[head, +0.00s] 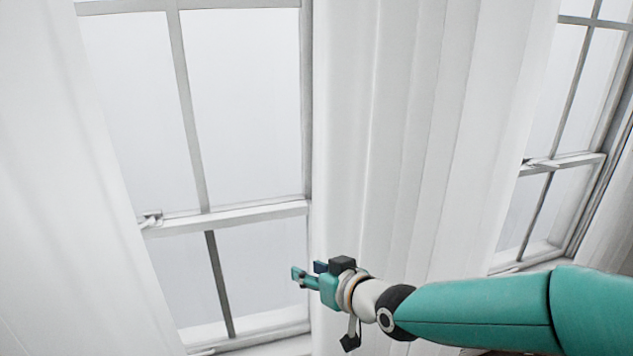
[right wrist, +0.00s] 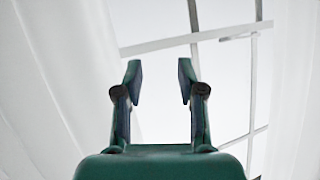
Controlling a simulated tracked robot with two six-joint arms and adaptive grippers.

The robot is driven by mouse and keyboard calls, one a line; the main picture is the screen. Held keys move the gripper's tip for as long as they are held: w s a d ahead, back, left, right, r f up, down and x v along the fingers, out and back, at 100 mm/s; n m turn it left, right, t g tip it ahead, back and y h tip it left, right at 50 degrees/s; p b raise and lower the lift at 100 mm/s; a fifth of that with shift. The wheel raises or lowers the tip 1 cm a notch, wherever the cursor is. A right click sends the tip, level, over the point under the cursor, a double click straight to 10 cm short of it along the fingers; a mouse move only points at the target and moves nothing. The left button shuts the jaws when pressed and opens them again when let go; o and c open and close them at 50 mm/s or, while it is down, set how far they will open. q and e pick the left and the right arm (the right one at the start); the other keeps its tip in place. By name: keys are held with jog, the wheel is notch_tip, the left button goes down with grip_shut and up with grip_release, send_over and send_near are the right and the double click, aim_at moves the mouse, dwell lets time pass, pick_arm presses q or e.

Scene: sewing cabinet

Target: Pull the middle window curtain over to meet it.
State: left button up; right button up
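A wide white pleated curtain (head: 430,130) hangs in the middle of the head view, between two windows. Another white curtain (head: 60,180) hangs at the left, with the left window (head: 245,100) uncovered between them. My right gripper (head: 300,274) is in front of the lower part of that window, by the left edge of the middle curtain. In the right wrist view, its two fingers (right wrist: 160,80) are apart with nothing held between them. White curtain cloth (right wrist: 60,80) shows at the left of that view, apart from the fingers. My left gripper is not in view.
A second window (head: 565,130) stands at the right, with another curtain (head: 610,215) at the far right edge. A window latch (head: 150,219) sits at the left on the left window's middle rail. My right arm crosses the lower right, in front of the middle curtain.

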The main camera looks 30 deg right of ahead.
aim_at(314, 165)
jog(key=s+d+r+t+h, duration=0.1)
jog(key=s+d+r+t, duration=0.15)
jog(key=r, duration=0.65)
jog(key=s+d+r+t+h, duration=0.15)
jog(key=s+r, duration=0.25)
jog(key=r, duration=0.4)
jog(key=shift+t, duration=0.3)
jog(key=w+p, duration=0.1)
jog(key=w, duration=0.4)
jog(key=w+d+p, duration=0.1)
jog(key=w+p, duration=0.1)
jog(key=w, duration=0.3)
jog(key=w+d+p, duration=0.1)
jog(key=w+p, duration=0.1)
jog(key=w, duration=0.4)
jog(key=shift+d, duration=0.25)
grip_shut()
